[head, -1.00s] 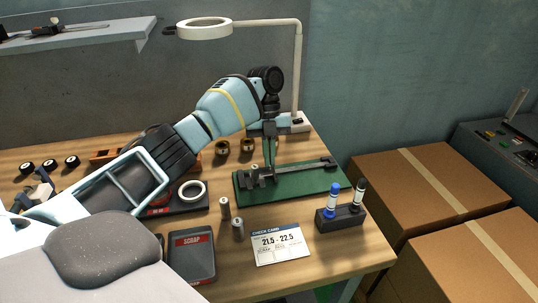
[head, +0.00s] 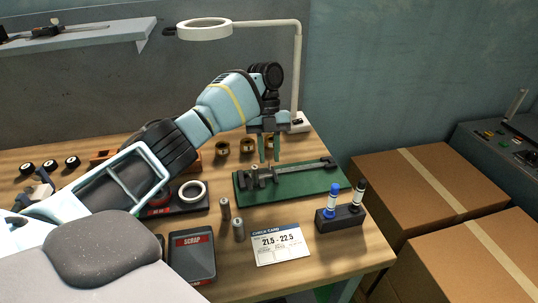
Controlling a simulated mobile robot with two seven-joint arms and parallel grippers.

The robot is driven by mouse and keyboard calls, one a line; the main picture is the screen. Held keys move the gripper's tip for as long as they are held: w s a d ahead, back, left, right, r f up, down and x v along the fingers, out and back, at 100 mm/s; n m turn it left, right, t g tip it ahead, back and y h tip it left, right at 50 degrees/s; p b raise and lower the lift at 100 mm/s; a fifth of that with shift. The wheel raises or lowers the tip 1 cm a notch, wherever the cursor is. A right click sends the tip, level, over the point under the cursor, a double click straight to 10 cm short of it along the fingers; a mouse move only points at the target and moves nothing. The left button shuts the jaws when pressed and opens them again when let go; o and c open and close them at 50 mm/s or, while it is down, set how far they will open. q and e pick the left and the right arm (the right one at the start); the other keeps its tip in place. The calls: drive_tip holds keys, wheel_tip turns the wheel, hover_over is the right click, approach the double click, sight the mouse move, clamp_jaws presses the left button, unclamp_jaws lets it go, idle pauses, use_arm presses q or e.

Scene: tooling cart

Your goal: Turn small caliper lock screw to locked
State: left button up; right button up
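The caliper (head: 300,170) lies on the green mat (head: 318,186), its jaws to the left and its beam reaching right. Its small lock screw is too small to make out, so its position cannot be told. My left gripper (head: 269,160) points down over the left part of the caliper. Its two fingers are apart with a gap between them and nothing visibly held. Whether a fingertip touches the caliper is unclear. My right gripper is out of view.
A lamp with a ring head (head: 204,30) stands behind my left arm. A marker holder (head: 340,217), a check card (head: 282,243), a scrap tray (head: 192,268) and small metal cylinders (head: 238,229) surround the mat. Cardboard boxes (head: 420,185) stand at right.

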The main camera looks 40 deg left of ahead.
use_arm(q)
drive_tip(key=v, duration=0.6)
drive_tip(key=shift+r+p, duration=0.3)
drive_tip(key=shift+r, duration=0.05)
drive_tip(key=shift+f, duration=0.1)
